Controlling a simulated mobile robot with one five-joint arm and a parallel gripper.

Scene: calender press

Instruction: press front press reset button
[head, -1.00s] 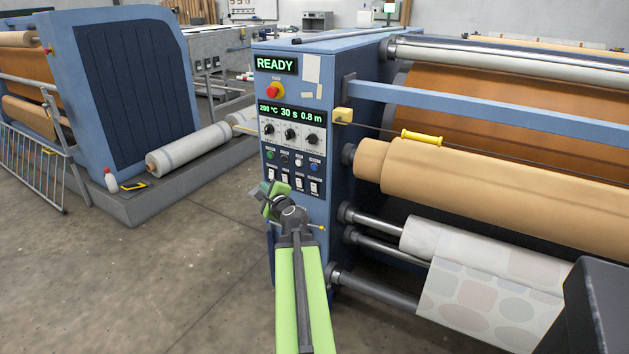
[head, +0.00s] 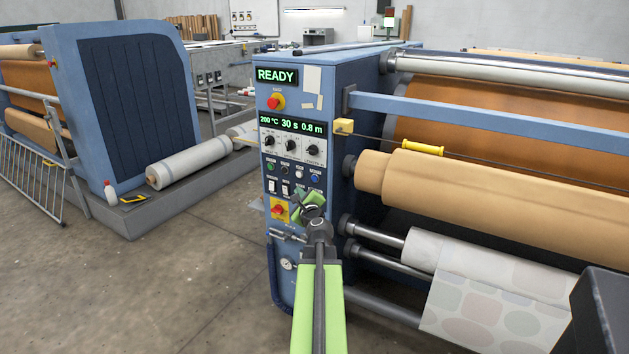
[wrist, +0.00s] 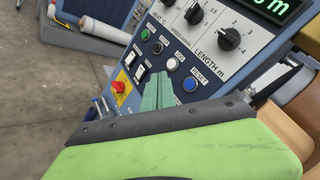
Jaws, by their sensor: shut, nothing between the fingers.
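The front press control panel (head: 292,150) faces me, its display (head: 276,75) reading READY. The blue button (head: 315,178) is at the right end of the row of small buttons. In the wrist view this blue button (wrist: 190,84) has a RESET label beside it. The fingers hide part of the panel.
A white button (wrist: 172,64) sits close to the blue one. Rollers (head: 430,175) stand to the right. Open floor (head: 180,270) lies to the left.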

